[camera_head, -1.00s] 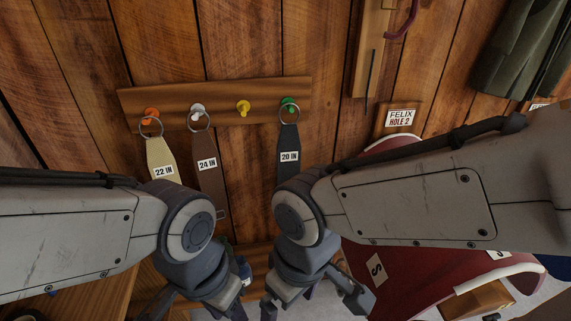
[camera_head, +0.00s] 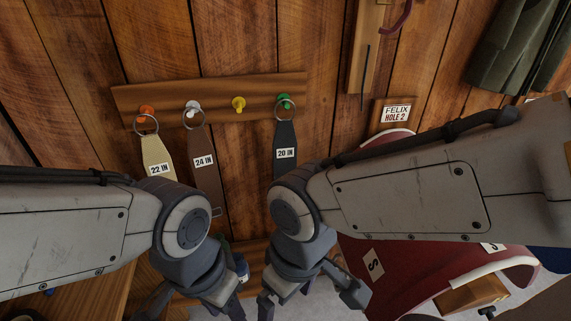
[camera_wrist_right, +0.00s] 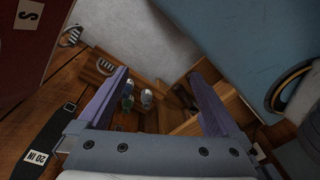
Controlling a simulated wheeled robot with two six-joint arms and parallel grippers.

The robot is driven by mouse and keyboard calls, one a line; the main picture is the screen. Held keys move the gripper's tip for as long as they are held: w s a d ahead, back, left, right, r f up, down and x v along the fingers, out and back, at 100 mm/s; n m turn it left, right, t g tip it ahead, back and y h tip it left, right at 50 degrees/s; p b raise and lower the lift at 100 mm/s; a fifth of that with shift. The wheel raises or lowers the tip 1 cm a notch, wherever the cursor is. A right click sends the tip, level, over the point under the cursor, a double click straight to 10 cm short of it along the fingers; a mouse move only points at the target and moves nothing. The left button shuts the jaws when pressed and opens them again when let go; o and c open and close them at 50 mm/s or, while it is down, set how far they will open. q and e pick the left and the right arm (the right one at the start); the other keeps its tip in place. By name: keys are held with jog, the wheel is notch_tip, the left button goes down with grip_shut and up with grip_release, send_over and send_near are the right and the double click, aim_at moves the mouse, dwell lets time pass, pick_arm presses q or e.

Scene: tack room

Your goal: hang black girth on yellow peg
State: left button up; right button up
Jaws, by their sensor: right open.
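The black girth (camera_head: 285,138), labelled 20 IN, hangs by its metal ring from the green peg (camera_head: 283,100). Its lower part is hidden behind my right arm in the head view. In the right wrist view the black girth (camera_wrist_right: 50,135) and its label show at the lower left, outside the jaws. The yellow peg (camera_head: 239,103) is bare, just left of the green one. My right gripper (camera_head: 310,304) is open and empty, below the girth and apart from it. My left gripper (camera_head: 193,307) looks open and empty at the bottom, below the rack.
A tan 22 IN girth (camera_head: 157,160) hangs on the orange peg (camera_head: 147,111). A brown 24 IN girth (camera_head: 204,150) hangs on the white peg (camera_head: 192,107). A dark red piece (camera_head: 408,275) lies at the lower right. Small bottles (camera_wrist_right: 146,97) show beyond my right jaws.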

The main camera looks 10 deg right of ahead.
jog(key=w+a+f+m+t+y, duration=0.1)
jog(key=w+a+t, duration=0.1)
jog(key=w, duration=0.5)
jog(key=w+a+f+m+t+y, duration=0.1)
jog(key=w+a+f+t, duration=0.1)
jog(key=w, duration=0.5)
jog(key=m+t+h+b, duration=0.25)
jog(key=m+t, duration=0.25)
jog(key=t, duration=0.9)
send_near(285, 134)
jog(key=shift+h, duration=0.25)
jog(key=w+p, duration=0.2)
jog(key=w, duration=0.8)
jog(key=shift+w+a+p, duration=0.1)
jog(key=shift+w+p, duration=0.25)
